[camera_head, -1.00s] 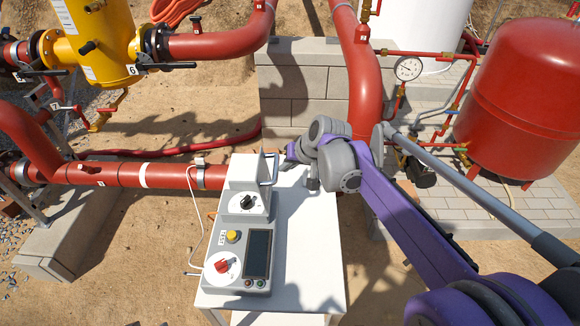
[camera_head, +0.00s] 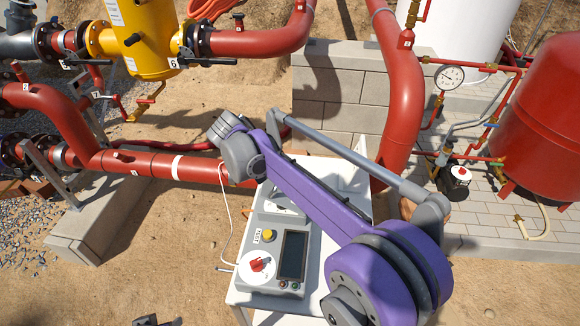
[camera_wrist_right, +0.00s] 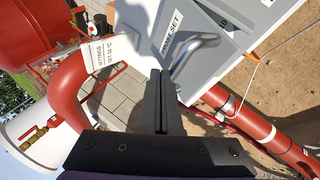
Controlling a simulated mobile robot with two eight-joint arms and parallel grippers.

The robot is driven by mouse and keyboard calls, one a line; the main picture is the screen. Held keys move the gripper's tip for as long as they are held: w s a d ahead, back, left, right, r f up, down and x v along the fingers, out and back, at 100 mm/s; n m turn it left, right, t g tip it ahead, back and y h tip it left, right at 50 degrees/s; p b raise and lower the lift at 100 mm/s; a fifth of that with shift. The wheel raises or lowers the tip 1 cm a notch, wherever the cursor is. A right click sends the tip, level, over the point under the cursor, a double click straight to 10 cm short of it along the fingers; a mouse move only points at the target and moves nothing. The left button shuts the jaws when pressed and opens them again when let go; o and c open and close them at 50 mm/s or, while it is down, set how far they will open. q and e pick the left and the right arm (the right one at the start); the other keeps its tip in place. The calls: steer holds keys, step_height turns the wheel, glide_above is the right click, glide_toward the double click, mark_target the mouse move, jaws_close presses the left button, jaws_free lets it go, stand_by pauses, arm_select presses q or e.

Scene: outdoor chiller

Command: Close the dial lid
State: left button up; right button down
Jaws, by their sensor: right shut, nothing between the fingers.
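The grey control box (camera_head: 262,290) stands on a white table. Its lower dial has a red knob (camera_head: 257,265); the upper white dial (camera_head: 282,204) is partly covered by my right arm. The dial lid is hidden behind that arm in the head view. In the right wrist view, a grey labelled panel, apparently the lid (camera_wrist_right: 212,45), carries a bent metal handle (camera_wrist_right: 196,52). My right gripper (camera_wrist_right: 160,82) is shut and empty, close beside the handle; I cannot tell whether they touch. A dark part at the head view's bottom edge looks like my left gripper (camera_head: 157,321), mostly cut off.
A block wall (camera_head: 335,90) stands at the back. A cable hangs on the box's left.

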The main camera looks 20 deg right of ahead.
steer(key=shift+g+h, duration=0.3)
steer(key=shift+h, duration=0.3)
steer(key=a+f, duration=0.1)
steer(key=w+a+f, duration=0.1)
steer(key=a+f, duration=0.1)
steer(key=shift+w+a+f+b, duration=0.15)
steer(key=shift+w+b, duration=0.1)
steer(key=shift+b, duration=0.15)
arm_select(q)
steer(key=shift+s+f, duration=0.25)
steer(key=shift+f, duration=0.3)
steer(key=shift+s+f, duration=0.25)
steer(key=shift+f, duration=0.3)
arm_select(e)
steer(key=f, duration=0.1)
steer(key=a, duration=0.1)
steer(key=f, duration=0.1)
steer(key=shift+w+a+f, duration=0.25)
steer(key=shift+w+f, duration=0.05)
arm_select(q)
steer(key=shift+b, duration=0.3)
arm_select(e)
steer(key=shift+a+f, duration=0.1)
steer(key=shift+f, duration=0.05)
